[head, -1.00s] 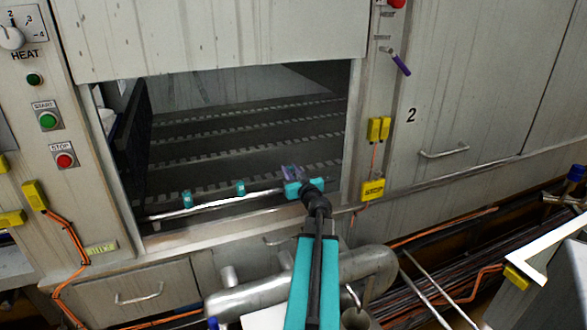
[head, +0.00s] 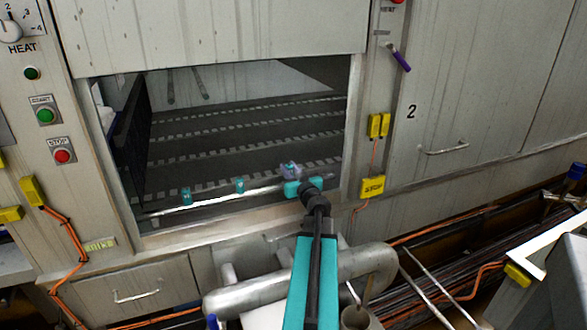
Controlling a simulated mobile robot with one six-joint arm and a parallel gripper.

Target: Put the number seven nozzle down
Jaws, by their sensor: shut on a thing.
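My gripper (head: 291,176) is at the end of my teal and black arm, in front of the lower right part of the machine's opening. It is shut on a small greyish-blue piece (head: 290,169), taken to be the nozzle. No number is readable on it at this size. Two small teal pieces stand apart along the opening's front rail, one at the left (head: 186,197) and one nearer the middle (head: 240,186). The held piece is to the right of both, close to the rail's line; I cannot tell whether it touches anything.
The opening holds dark slatted conveyor rows (head: 235,140) behind a bright metal rail (head: 205,203). A dark panel (head: 130,150) bounds it at the left. A yellow stop box (head: 372,187) is on the right post. A thick metal pipe (head: 245,296) lies below, beside my arm.

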